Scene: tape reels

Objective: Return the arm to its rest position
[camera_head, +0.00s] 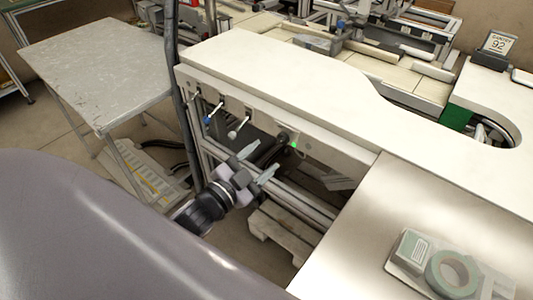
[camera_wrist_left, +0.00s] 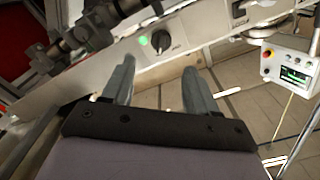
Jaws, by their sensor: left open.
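My left gripper (camera_head: 258,164) is in the middle of the head view, in front of the side panel of the white workbench (camera_head: 290,70). Its two grey fingers are apart with nothing between them. In the left wrist view the open fingers (camera_wrist_left: 157,82) point toward the bench's side panel, where a dark knob (camera_wrist_left: 172,41) and a green light (camera_wrist_left: 144,41) show. Whether the fingers touch the panel I cannot tell, but they look apart from it. My right gripper is not in view.
A tape reel (camera_head: 452,272) lies on a grey holder (camera_head: 410,248) on the bench at lower right. A grey metal table (camera_head: 95,65) stands at the left. A wooden pallet (camera_head: 275,235) is on the floor below the bench. A control box (camera_wrist_left: 290,62) shows in the left wrist view.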

